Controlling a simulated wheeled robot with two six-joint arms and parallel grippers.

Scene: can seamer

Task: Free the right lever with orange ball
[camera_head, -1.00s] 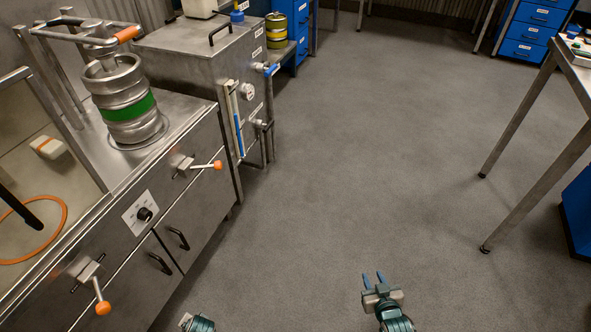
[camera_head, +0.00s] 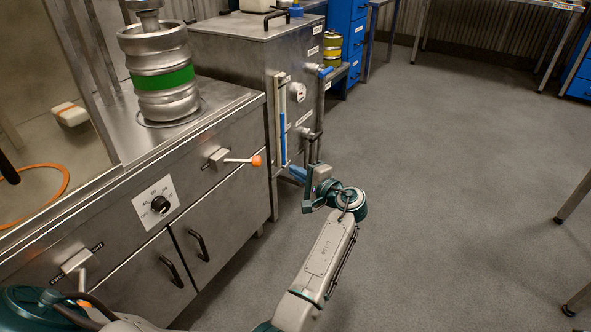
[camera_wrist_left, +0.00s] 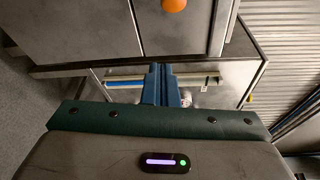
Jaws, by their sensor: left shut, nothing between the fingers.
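The right lever (camera_head: 238,160) sits on the cabinet front. Its rod sticks out sideways to the right from a metal block and ends in an orange ball (camera_head: 257,161). My left gripper (camera_head: 294,172) is to the right of the ball and slightly lower in the head view, apart from it. Its blue fingers are shut with nothing between them. In the left wrist view the shut fingers (camera_wrist_left: 161,84) point at the cabinet front, and an orange ball (camera_wrist_left: 173,4) is cut off by the top edge. My right gripper is not in view.
A left lever (camera_head: 77,262) hangs down, partly hidden by my arm. A dial (camera_head: 159,204) and black door handles (camera_head: 170,271) are on the front. A keg (camera_head: 163,75) stands on top. A steel tank (camera_head: 240,52) stands behind. Floor (camera_head: 440,190) at right is clear.

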